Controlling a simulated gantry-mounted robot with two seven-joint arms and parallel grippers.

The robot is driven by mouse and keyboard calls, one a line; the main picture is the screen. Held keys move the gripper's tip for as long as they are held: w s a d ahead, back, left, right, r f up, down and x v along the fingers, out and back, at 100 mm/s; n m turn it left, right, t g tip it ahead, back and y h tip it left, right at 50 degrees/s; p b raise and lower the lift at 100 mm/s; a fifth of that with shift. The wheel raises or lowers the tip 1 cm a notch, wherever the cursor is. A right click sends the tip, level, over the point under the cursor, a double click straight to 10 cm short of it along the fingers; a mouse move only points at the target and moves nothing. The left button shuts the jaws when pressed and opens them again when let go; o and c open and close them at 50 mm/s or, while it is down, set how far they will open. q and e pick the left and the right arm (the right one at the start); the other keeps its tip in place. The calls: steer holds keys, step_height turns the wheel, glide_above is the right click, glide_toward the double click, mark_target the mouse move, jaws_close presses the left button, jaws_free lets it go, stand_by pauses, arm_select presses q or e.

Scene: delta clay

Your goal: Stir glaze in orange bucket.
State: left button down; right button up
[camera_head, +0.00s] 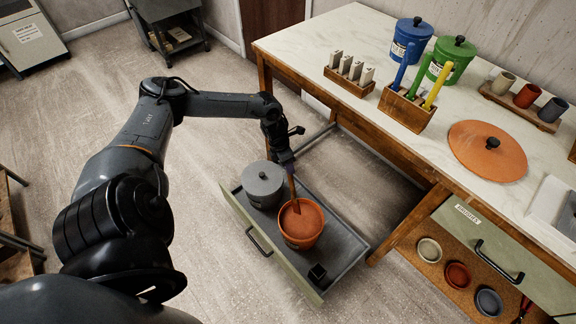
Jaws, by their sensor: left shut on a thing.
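The orange bucket (301,229) stands open in a pulled-out drawer (341,263) below the table. Orange glaze fills its top. My left gripper (286,161) is above the bucket, shut on an orange-brown stirring stick (292,187). The stick points down, and its lower end is in the bucket, at the glaze. An orange lid (487,151) with a black knob lies on the table top. My right gripper is not in view.
A grey lidded bucket (263,184) stands beside the orange one, and a small black box (317,272) sits in the drawer. On the table (330,42) are blue (409,42) and green buckets (450,62), a wooden holder with coloured sticks (405,108) and small cups (526,95).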

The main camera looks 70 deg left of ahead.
arm_select(q)
steer(key=shift+r+p, duration=1.65)
steer(key=shift+r, duration=0.4)
